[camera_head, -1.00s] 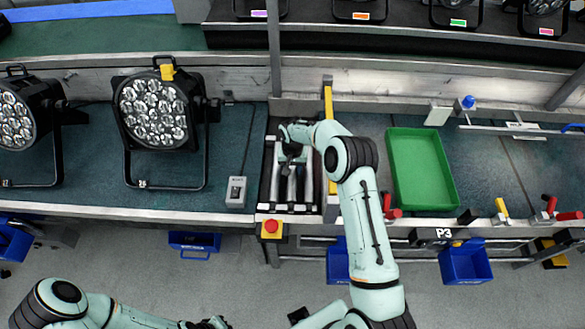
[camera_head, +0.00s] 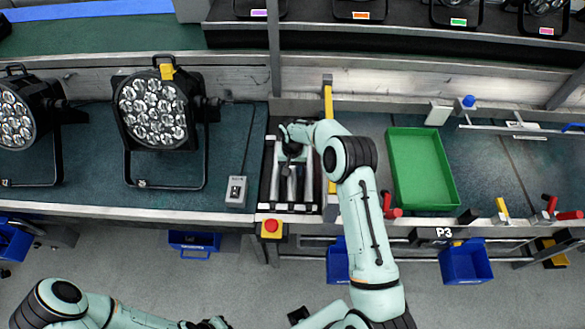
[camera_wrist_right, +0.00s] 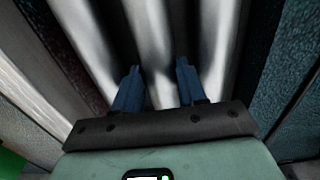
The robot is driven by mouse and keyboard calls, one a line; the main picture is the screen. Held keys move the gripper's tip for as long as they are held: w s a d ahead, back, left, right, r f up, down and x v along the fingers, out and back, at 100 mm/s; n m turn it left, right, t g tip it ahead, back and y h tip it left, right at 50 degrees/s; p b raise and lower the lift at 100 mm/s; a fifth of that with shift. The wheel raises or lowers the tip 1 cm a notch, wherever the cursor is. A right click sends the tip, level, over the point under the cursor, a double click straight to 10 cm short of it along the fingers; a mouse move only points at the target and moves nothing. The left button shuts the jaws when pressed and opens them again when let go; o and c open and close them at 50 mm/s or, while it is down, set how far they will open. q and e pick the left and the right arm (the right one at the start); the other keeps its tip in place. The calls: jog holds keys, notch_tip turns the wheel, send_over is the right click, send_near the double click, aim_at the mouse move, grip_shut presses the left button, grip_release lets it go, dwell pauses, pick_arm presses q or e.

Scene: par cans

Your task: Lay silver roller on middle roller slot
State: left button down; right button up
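In the head view my right gripper (camera_head: 290,158) reaches down over a framed roller bed (camera_head: 290,207). Silver rollers lie lengthwise side by side in it; the left one (camera_head: 272,165) and the right one (camera_head: 308,180) show beside my gripper. In the right wrist view my blue fingers (camera_wrist_right: 158,85) stand apart, one on each side of the middle silver roller (camera_wrist_right: 153,45). Whether they press on it cannot be told. The roller's far end and seat are out of this view. My left gripper (camera_head: 210,323) is partly cut off at the bottom edge, its fingers unclear.
A green tray (camera_head: 422,168) lies right of the bed, past a yellow bar (camera_head: 329,104). A grey switch box (camera_head: 236,190) and a large stage light (camera_head: 154,108) stand to the left. A red button (camera_head: 271,227) sits at the bed's front.

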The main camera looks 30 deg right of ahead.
jog(key=o, duration=0.4)
notch_tip(320, 180, up, 14)
jog(key=shift+f, duration=0.25)
